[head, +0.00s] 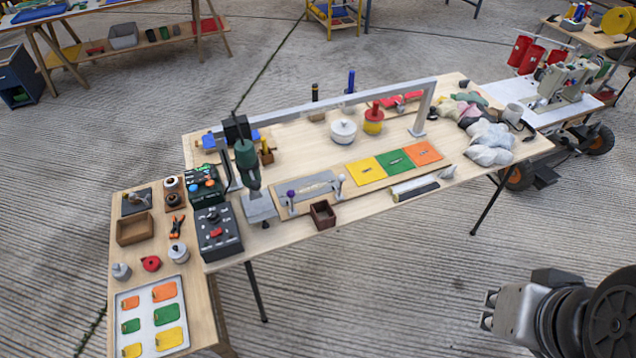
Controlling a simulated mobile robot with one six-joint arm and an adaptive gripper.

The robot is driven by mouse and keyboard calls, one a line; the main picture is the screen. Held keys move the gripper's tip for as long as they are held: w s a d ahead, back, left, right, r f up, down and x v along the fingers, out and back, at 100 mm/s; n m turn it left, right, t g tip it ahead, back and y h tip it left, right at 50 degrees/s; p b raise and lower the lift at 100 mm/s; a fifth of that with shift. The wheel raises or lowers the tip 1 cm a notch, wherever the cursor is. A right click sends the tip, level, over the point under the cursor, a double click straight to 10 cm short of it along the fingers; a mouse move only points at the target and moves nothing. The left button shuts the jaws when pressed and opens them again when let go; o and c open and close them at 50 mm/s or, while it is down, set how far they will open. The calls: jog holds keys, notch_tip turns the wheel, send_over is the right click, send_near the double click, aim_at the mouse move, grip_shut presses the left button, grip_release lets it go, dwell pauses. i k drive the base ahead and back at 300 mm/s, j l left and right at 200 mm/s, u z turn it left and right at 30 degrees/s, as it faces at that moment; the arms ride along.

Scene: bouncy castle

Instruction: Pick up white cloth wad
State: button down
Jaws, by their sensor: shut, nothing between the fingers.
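A pile of crumpled cloth wads lies at the right end of the long wooden table in the head view. A white cloth wad (488,156) is at the near edge of the pile, and a pale grey-white wad (492,135) touches it from behind. I cannot tell for sure where one ends and the other begins. My gripper (488,310) is at the lower right, well in front of the table and apart from the cloths. It is shut and empty.
The long table (300,240) also holds a grey metal frame (300,110), coloured squares (395,162) and a black control box (213,232). A sewing machine (565,82) stands beyond. Open floor (400,270) lies in front.

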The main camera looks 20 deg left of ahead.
aim_at(449, 173)
jog(key=i+j+z, duration=0.1)
jog(key=i, duration=0.45)
jog(key=i+j+z, duration=0.1)
jog(key=i+j, duration=0.15)
jog(key=i, duration=0.25)
jog(key=i+j+z, duration=0.15)
jog(key=i, duration=0.4)
jog(key=j, duration=0.1)
